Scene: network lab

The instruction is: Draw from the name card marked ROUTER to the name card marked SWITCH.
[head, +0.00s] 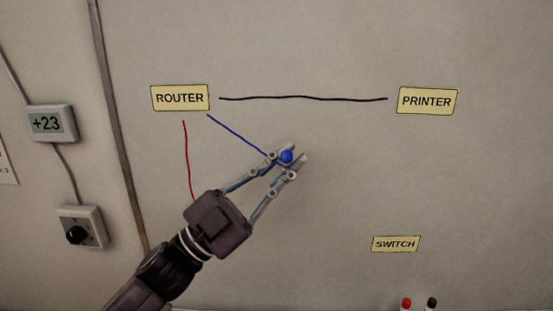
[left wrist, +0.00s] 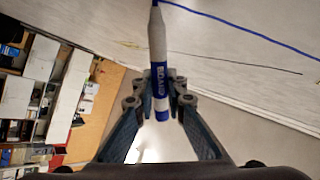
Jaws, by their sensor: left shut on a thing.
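The ROUTER card (head: 180,98) is at the upper left of the whiteboard in the head view. The SWITCH card (head: 396,244) is at the lower right. My left gripper (head: 290,160) is shut on a blue marker (head: 286,156), between the two cards. The marker also shows in the left wrist view (left wrist: 158,60), white with a blue band and its tip toward the board. A blue line (head: 236,134) runs from below the ROUTER card down and right to the gripper. The gripper hides the line's end. My right gripper is not in view.
A PRINTER card (head: 427,101) is at the upper right. A black line (head: 300,98) joins ROUTER and PRINTER. A red line (head: 188,160) runs down from ROUTER behind my arm. Red (head: 406,303) and black (head: 432,303) pen tops show at the bottom edge. The board between gripper and SWITCH is bare.

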